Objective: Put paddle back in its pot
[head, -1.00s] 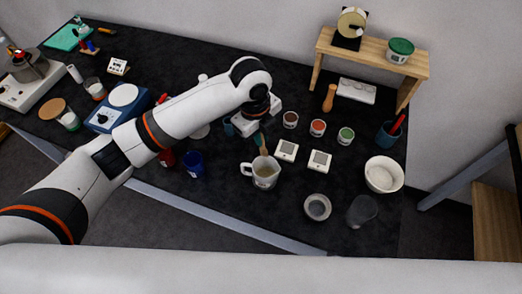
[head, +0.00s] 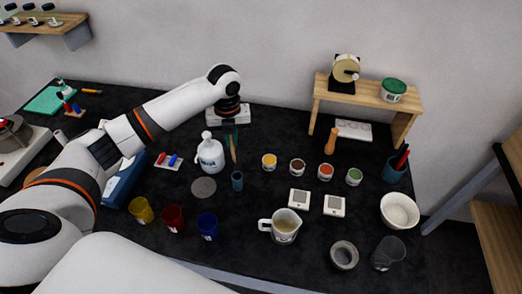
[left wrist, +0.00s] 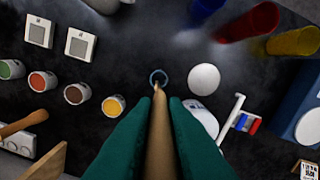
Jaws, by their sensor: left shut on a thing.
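My left gripper (head: 230,130) is shut on the paddle (head: 233,150), a thin tan wooden stick that hangs down from its green fingers. In the left wrist view the paddle (left wrist: 158,135) runs between the two green fingers (left wrist: 158,125), its tip near the rim of a small round pot (left wrist: 159,73). In the head view this narrow blue-grey pot (head: 237,181) stands upright below the paddle, which looks apart from it. Exact alignment in depth is hard to tell. My right gripper is not in view.
A white bottle (head: 210,155) stands close left of the paddle, with a grey disc (head: 203,187) in front. Paint tins (head: 269,162) stand to the right. A jug (head: 285,226) and coloured cups (head: 207,226) are nearer the front.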

